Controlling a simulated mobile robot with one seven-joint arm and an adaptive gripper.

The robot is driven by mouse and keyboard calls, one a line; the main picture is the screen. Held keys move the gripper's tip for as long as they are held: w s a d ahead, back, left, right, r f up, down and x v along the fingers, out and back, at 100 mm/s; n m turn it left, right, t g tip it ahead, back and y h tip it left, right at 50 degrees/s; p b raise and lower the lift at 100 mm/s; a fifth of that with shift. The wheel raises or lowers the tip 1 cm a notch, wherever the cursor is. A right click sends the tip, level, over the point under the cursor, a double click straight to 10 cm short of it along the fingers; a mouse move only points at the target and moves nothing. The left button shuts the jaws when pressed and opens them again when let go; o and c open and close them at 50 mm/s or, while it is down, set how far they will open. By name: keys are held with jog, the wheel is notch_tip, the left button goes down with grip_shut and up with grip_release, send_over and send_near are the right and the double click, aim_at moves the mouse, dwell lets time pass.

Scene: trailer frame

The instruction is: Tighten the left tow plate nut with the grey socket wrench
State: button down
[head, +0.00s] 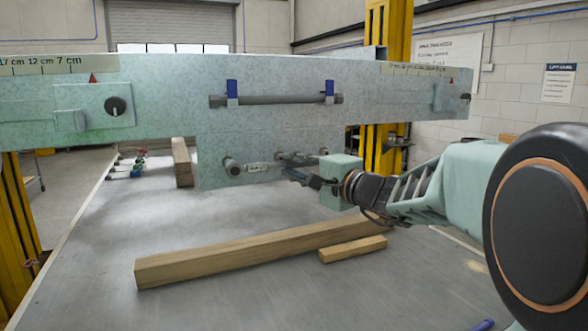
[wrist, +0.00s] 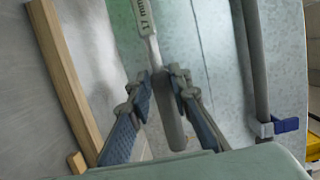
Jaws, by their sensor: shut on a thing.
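The green trailer frame (head: 150,75) spans the head view, with the tow plate (head: 215,140) hanging at its lower middle. The grey socket wrench (head: 257,168) lies roughly level across the plate's lower part, its white label facing out. Its socket end (head: 233,168) is at the plate's left nut position and hides the nut; I cannot tell how fully it is seated. My gripper (head: 297,175) is shut on the wrench's handle, right of the label. In the wrist view, both fingers (wrist: 163,85) close around the grey handle (wrist: 170,115); the label reads 17 mm (wrist: 146,15).
A long wooden beam (head: 230,255) and a short block (head: 352,249) lie on the grey table (head: 80,270) below my arm. A grey bar (head: 275,99) in blue-topped clips is on the frame above. Several small tools (head: 128,165) lie at the back left.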

jog(key=shift+w+r, duration=0.1)
jog(key=shift+w, duration=0.1)
jog(key=shift+b+x, duration=0.4)
jog(key=shift+x, duration=0.5)
jog(key=shift+w+d, duration=0.15)
jog(key=c, duration=2.3)
grip_release()
grip_shut()
